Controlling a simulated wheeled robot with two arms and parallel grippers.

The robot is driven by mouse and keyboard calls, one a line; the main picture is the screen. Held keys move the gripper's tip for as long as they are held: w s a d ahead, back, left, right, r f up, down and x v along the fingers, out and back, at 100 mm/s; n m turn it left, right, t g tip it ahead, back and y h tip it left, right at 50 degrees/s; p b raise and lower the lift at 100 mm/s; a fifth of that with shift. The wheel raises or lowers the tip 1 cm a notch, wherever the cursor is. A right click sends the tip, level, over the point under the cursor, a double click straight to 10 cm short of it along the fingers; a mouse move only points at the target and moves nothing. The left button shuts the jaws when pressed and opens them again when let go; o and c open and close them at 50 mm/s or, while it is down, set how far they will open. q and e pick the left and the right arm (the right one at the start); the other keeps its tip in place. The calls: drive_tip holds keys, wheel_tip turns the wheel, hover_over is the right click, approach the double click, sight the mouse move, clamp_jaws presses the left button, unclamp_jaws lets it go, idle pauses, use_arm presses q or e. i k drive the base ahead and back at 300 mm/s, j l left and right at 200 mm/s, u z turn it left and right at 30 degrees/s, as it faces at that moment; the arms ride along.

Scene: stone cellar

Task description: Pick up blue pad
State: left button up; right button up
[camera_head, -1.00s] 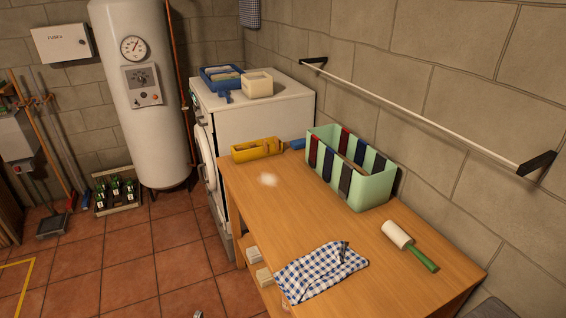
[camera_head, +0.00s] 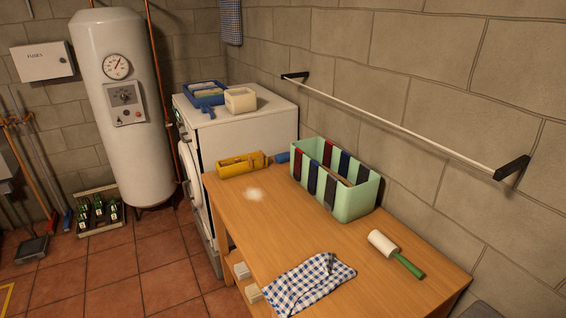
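Dark blue flat strips hang over the walls of a pale green bin (camera_head: 353,203) on the wooden table. One blue strip (camera_head: 344,163) shows on the far side and another blue strip (camera_head: 331,187) or near-black one on the near side, among red and dark ones. A small blue piece (camera_head: 283,157) also lies at the table's far end, beside a yellow box. I cannot tell for sure which of these is the blue pad. Neither of my grippers is in view.
A washing machine (camera_head: 250,130) stands behind. A wall rail (camera_head: 400,121) runs above. Tiled floor (camera_head: 155,280) is open at left.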

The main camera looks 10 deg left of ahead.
sight(284, 157)
drive_tip(key=k+z, duration=0.4)
drive_tip(key=k+l+z, duration=0.15)
drive_tip(key=z, duration=0.25)
drive_tip(key=i+j+z, duration=0.2)
drive_tip(key=j+z, duration=0.25)
drive_tip(key=j, duration=0.35)
drive_tip(key=j+z, duration=0.5)
drive_tip(key=j, duration=0.3)
